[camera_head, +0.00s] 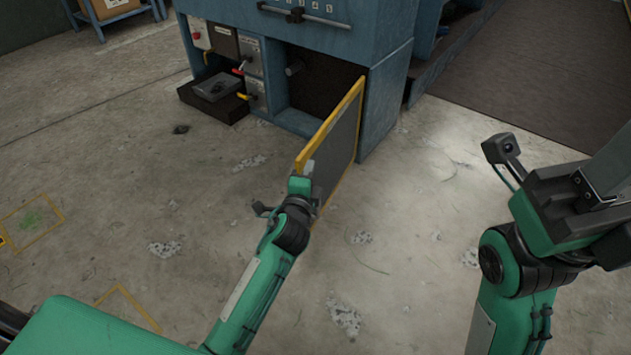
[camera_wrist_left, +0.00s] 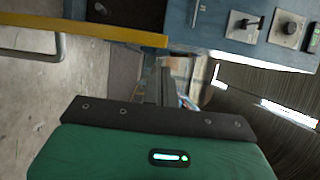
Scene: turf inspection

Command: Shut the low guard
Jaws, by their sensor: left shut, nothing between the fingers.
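The low guard (camera_head: 338,143) is a grey panel with a yellow edge, hinged at the right side of a dark opening (camera_head: 318,82) low in the blue machine (camera_head: 385,95). It stands swung out from the machine, open. My left gripper (camera_head: 287,203) is at the guard's free end, low over the floor; it is shut and empty, and I cannot tell whether it touches the panel. In the left wrist view the guard's yellow edge (camera_wrist_left: 110,34) crosses the upper left, just beyond the gripper. My right arm is at the right of the head view; its fingers are not clearly visible.
Small control boxes (camera_head: 250,68) with levers and a dark tray (camera_head: 213,88) are left of the opening. A dark mat (camera_head: 545,60) lies at the upper right.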

